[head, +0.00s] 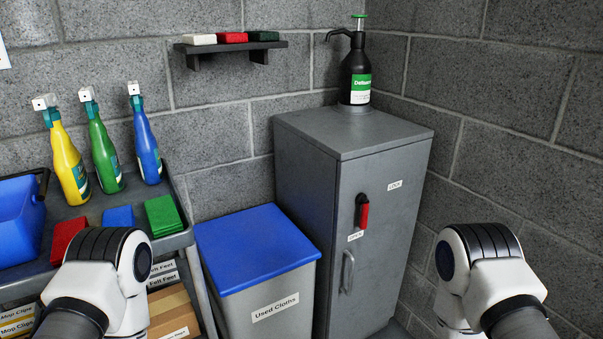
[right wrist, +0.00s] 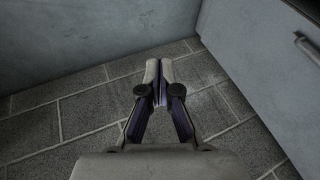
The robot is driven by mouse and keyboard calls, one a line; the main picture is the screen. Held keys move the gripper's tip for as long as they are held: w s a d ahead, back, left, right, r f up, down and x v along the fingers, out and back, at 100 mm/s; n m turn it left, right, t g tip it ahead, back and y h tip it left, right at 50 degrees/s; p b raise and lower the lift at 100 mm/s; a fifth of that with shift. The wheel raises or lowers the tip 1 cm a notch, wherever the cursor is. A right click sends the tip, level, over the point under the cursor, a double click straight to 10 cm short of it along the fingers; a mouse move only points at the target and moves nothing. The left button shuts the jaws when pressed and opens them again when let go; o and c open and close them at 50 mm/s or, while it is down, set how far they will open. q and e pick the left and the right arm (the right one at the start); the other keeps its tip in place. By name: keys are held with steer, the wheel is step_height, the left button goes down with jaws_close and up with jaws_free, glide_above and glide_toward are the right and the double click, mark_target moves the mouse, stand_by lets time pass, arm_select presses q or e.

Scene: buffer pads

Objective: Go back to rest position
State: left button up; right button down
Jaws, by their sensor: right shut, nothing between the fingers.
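My right gripper (right wrist: 158,82) shows in the right wrist view, pointing down over the grey tiled floor. Its fingers are together with nothing between them. In the head view, my right arm (head: 485,270) is bent at the lower right, in front of the block wall, and its gripper is hidden. My left arm (head: 100,275) is bent at the lower left, in front of the cart, and its gripper is out of sight. Neither arm visibly touches anything.
A grey cabinet (head: 310,190) with a red handle (head: 363,212) stands between the arms, a black pump bottle (head: 355,75) on top. A blue-lidded bin (head: 255,245) is left of it. The cart (head: 185,240) carries spray bottles (head: 105,150) and pads (head: 163,215). A shelf (head: 230,48) holds pads.

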steer(key=s+a+n+g+y, duration=0.1)
steer(key=s+n+g, duration=0.7)
steer(key=s, duration=0.9)
step_height(320, 180, up, 15)
steer(key=n+t+p, duration=0.2)
steer(key=n+p, duration=0.1)
steer(key=p, duration=1.2)
steer(key=shift+w+r+n, duration=0.2)
steer(key=shift+n, duration=0.2)
